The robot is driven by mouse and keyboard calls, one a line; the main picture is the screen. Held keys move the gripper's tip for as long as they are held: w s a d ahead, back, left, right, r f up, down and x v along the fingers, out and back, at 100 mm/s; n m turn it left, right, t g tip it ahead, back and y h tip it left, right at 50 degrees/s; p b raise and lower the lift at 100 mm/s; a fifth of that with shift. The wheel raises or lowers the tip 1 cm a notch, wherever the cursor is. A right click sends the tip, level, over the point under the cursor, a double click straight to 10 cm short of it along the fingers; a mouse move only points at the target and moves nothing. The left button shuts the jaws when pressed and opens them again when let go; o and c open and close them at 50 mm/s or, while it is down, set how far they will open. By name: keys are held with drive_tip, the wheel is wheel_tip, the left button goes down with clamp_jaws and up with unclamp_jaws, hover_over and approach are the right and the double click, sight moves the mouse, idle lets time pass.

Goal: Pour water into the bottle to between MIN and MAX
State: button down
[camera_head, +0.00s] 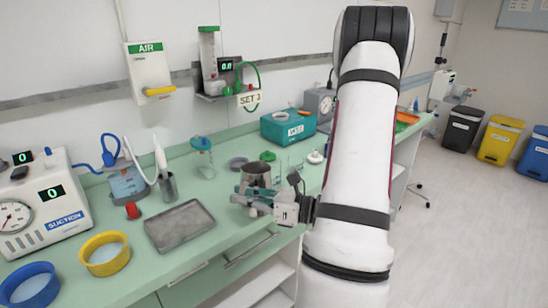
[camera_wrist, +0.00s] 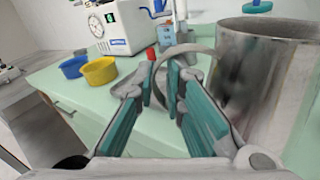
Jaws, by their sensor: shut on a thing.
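The jug's inside and any water are hidden. A small clear vessel (camera_head: 282,169), perhaps the bottle, stands just right of the jug; no MIN or MAX marks are readable. A green cap (camera_head: 267,156) lies behind the jug. Another clear container with a teal top (camera_head: 202,158) stands farther left.
A grey tray (camera_head: 180,226), yellow bowl (camera_head: 104,254), blue bowl (camera_head: 30,286) and suction unit (camera_head: 38,200) occupy the left counter. A teal box (camera_head: 288,128) stands at the back. A flowmeter (camera_head: 210,62) hangs on the wall.

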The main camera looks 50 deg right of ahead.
sight(250, 181)
drive_tip(key=shift+w+d+r+m+p, duration=0.1)
drive_tip(key=shift+d+r+m+p, duration=0.3)
drive_tip(key=shift+r+p, duration=0.2)
drive_tip(key=shift+w+d+r+m+p, duration=0.1)
drive_tip(key=shift+d+r+m+p, duration=0.2)
drive_tip(key=shift+r+m+p, duration=0.25)
drive_tip(key=shift+w+d+r+m+p, duration=0.15)
drive_tip(key=shift+d+r+m+p, duration=0.3)
drive_tip(key=shift+d+m+p, duration=0.15)
drive_tip(key=shift+w+d+r+m+p, duration=0.15)
drive_tip(key=shift+d+r+m+p, duration=0.3)
drive_tip(key=shift+m+p, duration=0.2)
drive_tip(key=w+d+r+m+p, duration=0.1)
drive_tip(key=d+r+m+p, duration=0.3)
drive_tip(key=d+r+m, duration=0.1)
drive_tip(key=shift+w+r+m+h+p, duration=0.35)
drive_tip(key=shift+r+m, duration=0.15)
drive_tip(key=shift+r, duration=0.15)
drive_tip(key=shift+d+m+t, duration=0.3)
drive_tip(key=shift+d+m, duration=0.05)
drive_tip(key=shift+m, duration=0.25)
drive_tip(key=shift+w+d+r+m+p, duration=0.25)
drive_tip(key=shift+d+r+m, duration=0.15)
drive_tip(key=shift+d+m, duration=0.1)
drive_tip(key=shift+w+d+r+m+p, duration=0.1)
drive_tip(key=shift+d+r+m+p, duration=0.15)
drive_tip(key=shift+d+r+m, duration=0.2)
idle(1.1)
